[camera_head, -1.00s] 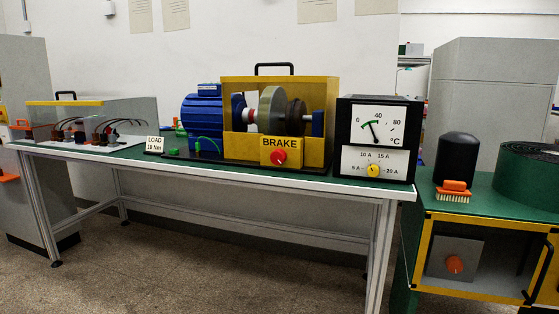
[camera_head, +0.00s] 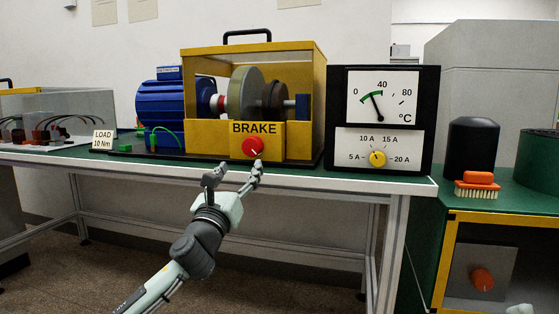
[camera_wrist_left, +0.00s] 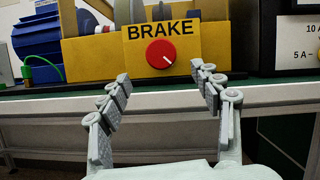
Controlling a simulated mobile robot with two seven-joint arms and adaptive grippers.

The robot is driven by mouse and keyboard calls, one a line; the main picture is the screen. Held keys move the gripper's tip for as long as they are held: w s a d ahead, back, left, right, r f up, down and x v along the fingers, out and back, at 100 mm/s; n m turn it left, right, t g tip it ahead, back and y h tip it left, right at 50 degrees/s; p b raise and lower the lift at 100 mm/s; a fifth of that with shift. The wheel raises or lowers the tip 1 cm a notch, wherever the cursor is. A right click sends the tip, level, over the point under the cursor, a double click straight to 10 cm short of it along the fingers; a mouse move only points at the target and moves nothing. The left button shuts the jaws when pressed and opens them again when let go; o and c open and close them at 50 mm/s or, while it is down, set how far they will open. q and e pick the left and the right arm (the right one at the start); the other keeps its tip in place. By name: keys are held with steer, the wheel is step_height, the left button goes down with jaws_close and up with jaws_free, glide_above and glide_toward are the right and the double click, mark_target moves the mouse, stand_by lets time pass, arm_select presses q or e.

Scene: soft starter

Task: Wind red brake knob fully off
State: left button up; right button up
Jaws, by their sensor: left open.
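The red brake knob (camera_head: 254,147) is on the yellow front panel of the brake housing (camera_head: 190,110), below the black word BRAKE. In the left wrist view the knob (camera_wrist_left: 160,53) shows a pale pointer line toward its lower right. My left gripper (camera_head: 236,172) is open and empty, below and in front of the knob, not touching it. In the left wrist view its two fingers (camera_wrist_left: 165,82) stand apart, with the knob just above and between their tips.
A black meter box (camera_head: 435,120) with a yellow knob (camera_head: 377,158) stands right of the brake. A LOAD 10 Nm sign (camera_head: 103,140) and a blue motor (camera_head: 165,108) are to the left. The white table edge (camera_head: 330,180) runs just below the knob. An orange brush (camera_head: 477,184) lies farther right.

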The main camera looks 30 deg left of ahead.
mark_target(250, 148)
arm_select(q)
steer(key=x, duration=0.7)
steer(key=shift+w+r, duration=0.3)
steer(key=shift+w, duration=0.05)
steer(key=c, duration=1.1)
